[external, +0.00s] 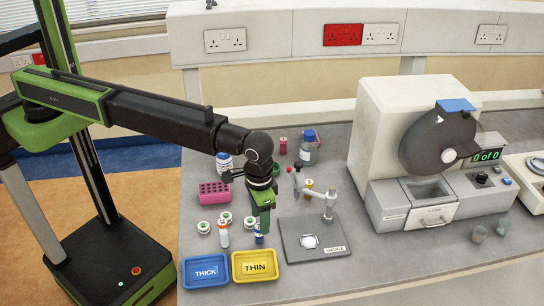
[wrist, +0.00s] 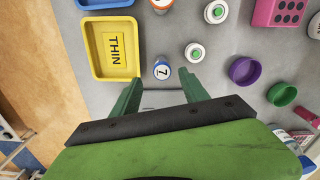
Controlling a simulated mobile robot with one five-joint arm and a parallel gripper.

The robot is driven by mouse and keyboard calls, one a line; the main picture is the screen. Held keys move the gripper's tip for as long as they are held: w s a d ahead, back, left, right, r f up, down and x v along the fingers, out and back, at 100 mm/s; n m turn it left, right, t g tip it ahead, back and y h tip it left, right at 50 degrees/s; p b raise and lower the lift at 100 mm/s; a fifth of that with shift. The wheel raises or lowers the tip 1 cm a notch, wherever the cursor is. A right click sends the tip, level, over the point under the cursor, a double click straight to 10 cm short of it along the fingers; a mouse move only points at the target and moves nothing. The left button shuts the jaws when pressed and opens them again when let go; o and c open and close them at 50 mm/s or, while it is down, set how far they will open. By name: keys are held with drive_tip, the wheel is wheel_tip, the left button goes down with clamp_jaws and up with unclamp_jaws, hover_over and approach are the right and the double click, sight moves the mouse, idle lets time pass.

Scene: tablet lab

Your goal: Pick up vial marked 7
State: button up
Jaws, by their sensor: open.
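The vial marked 7 (wrist: 162,73) shows in the wrist view with a blue label, right of the yellow THIN tray (wrist: 88,45). My gripper (wrist: 161,84) is open, its two green fingers on either side of the vial's line, with the vial between or just past the tips. I cannot tell how high the tips are. In the external view a blue-labelled vial (external: 259,236) stands just below my gripper (external: 262,222), partly hidden by it and behind the yellow THIN tray (external: 255,267). No contact is visible.
The blue THICK tray (external: 206,273) is beside the THIN tray. A gauge stand (external: 312,246) is close on the right, and a pink rack (external: 214,192) behind left. A large machine (external: 390,130) stands right.

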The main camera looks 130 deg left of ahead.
sight(260, 230)
drive_tip(key=f+b, duration=0.1)
drive_tip(key=f, duration=0.1)
drive_tip(key=f+b, duration=0.4)
drive_tip(key=shift+s, duration=0.3)
drive_tip(key=shift+r, duration=0.1)
drive_tip(key=shift+c, duration=0.2)
clamp_jaws()
